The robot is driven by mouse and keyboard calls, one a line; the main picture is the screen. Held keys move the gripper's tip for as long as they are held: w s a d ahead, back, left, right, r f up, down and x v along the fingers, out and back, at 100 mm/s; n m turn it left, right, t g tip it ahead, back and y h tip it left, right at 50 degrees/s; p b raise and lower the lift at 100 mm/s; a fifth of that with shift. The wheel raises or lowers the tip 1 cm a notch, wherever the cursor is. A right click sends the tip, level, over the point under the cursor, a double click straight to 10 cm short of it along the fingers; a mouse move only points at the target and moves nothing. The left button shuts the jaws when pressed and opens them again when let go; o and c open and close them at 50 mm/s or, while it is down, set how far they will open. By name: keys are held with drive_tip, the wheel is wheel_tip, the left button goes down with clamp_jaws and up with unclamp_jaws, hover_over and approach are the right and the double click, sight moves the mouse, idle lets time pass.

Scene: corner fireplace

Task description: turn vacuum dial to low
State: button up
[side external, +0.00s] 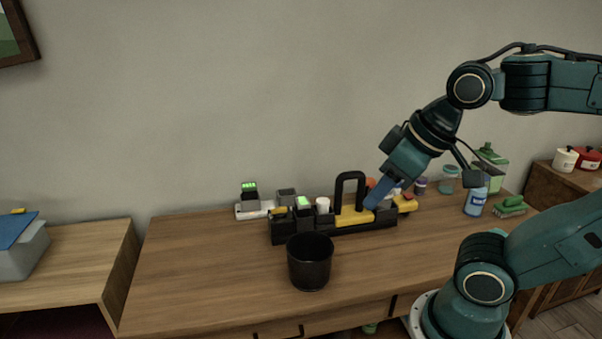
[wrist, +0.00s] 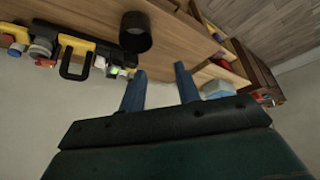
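A long black unit (side external: 284,227) stands along the back of the wooden table, with yellow parts and a tall black loop handle (side external: 350,190). It also shows at the upper left of the wrist view, where the handle (wrist: 72,68) sticks out. A round red and grey part (wrist: 41,48) sits near the handle. I cannot tell which part is the vacuum dial, or its setting. My gripper (side external: 374,197) is just right of the handle in the side view, partly covering the unit. In the wrist view its blue fingers (wrist: 160,70) are apart with nothing between them.
A black cup (side external: 310,262) stands in front of the unit. A white charger-like base (side external: 247,212) with a green-lit block is at its left. A blue-labelled bottle (side external: 475,202), green brush (side external: 510,206) and jars stand at the right. The table's front left is clear.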

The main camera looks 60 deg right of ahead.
drive_tip(key=w, duration=0.1)
drive_tip(key=n+g, duration=0.6)
drive_tip(key=n, duration=0.3)
hover_over(279, 211)
wheel_tip(279, 211, down, 12)
drive_tip(key=shift+w+d+f, duration=0.1)
drive_tip(key=shift+w+d, duration=0.1)
drive_tip(key=shift+d, duration=0.05)
drive_tip(key=shift+f, duration=0.15)
wheel_tip(279, 211, down, 13)
drive_tip(key=shift+f, duration=0.2)
